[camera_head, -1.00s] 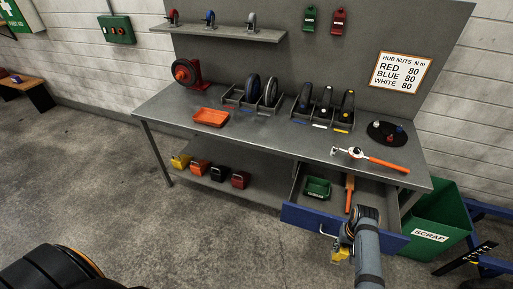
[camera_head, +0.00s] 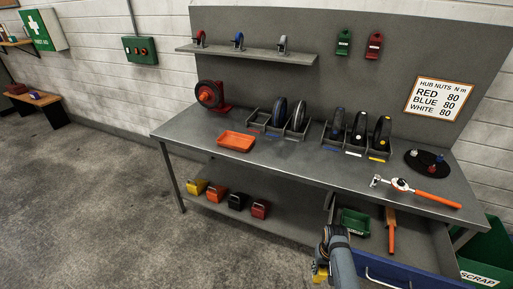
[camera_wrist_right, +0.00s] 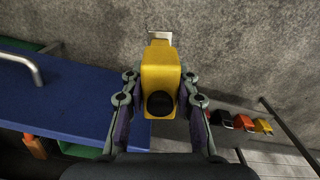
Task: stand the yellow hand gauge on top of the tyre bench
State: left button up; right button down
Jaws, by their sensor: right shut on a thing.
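My right gripper (camera_wrist_right: 160,77) is shut on the yellow hand gauge (camera_wrist_right: 160,62), a yellow block with a black round knob and a pale metal piece at its far end. In the head view the gauge (camera_head: 319,275) is partly hidden by my right gripper (camera_head: 325,262), in front of the bench and left of the open drawer. The grey tyre bench (camera_head: 290,163) carries small tyres in racks, and its top is farther back than the gripper. The gauge is held in the air, apart from the bench top. My left gripper is not in view.
The drawer (camera_head: 408,274) is open, with a green tray (camera_head: 355,222) and an orange-handled tool inside. A torque wrench (camera_head: 415,189) lies on the bench's right. An orange tray (camera_head: 237,141) stands left. Bare top lies along the front edge. Several coloured blocks sit on the lower shelf.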

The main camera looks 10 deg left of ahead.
aim_at(310, 159)
jog(key=i+j+z, duration=0.15)
jog(key=i+j, duration=0.8)
jog(key=j, duration=0.05)
